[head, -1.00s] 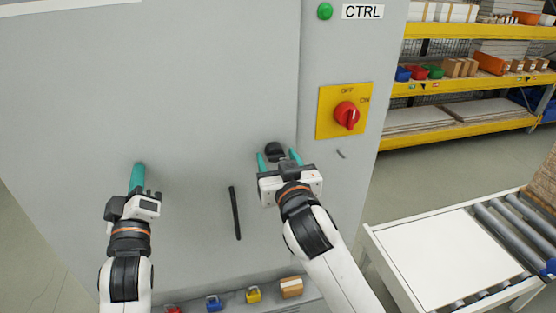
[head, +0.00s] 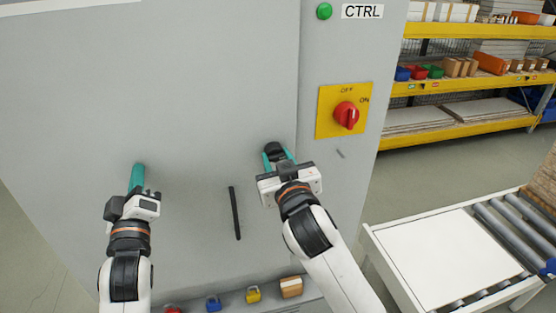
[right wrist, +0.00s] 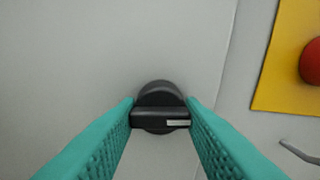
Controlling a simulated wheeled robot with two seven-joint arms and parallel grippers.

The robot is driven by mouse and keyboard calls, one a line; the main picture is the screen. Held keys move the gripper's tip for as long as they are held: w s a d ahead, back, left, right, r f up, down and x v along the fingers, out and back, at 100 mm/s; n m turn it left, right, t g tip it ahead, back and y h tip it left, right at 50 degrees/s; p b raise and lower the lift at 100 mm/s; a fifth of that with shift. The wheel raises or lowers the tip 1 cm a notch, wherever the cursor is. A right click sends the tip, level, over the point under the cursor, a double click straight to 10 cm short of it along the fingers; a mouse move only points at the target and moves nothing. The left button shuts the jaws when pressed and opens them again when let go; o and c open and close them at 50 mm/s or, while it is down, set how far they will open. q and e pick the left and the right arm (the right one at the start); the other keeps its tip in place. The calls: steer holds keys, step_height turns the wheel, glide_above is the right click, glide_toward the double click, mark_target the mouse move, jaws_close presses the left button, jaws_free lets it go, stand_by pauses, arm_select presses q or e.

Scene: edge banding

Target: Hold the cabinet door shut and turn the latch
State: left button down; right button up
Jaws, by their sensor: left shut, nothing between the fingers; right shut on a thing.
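The grey cabinet door (head: 180,90) fills the left of the head view and looks flush with the frame beside it. A black round latch knob (head: 274,149) sits near the door's right edge. In the right wrist view the latch (right wrist: 160,95) has a crosswise grip bar with a pale mark toward its right end. My right gripper (head: 278,155) is shut on this bar, one teal finger at each end. My left gripper (head: 137,172) is shut and empty, its teal fingertips against or very near the door's left part.
A black vertical handle (head: 235,213) is on the door between my arms. Right of the latch are a red rotary switch (head: 346,115) on a yellow plate and a small grey lever (head: 340,153). Padlocks (head: 253,294) lie on a ledge below. A roller table (head: 440,260) stands at right.

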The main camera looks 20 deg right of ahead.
steer(key=n, duration=0.9)
steer(key=shift+d+r, duration=0.1)
steer(key=n, duration=0.3)
steer(key=shift+r+n, duration=0.15)
steer(key=shift+n, duration=2.05)
steer(key=o, duration=1)
steer(key=s, duration=0.7)
steer(key=shift+s, duration=0.4)
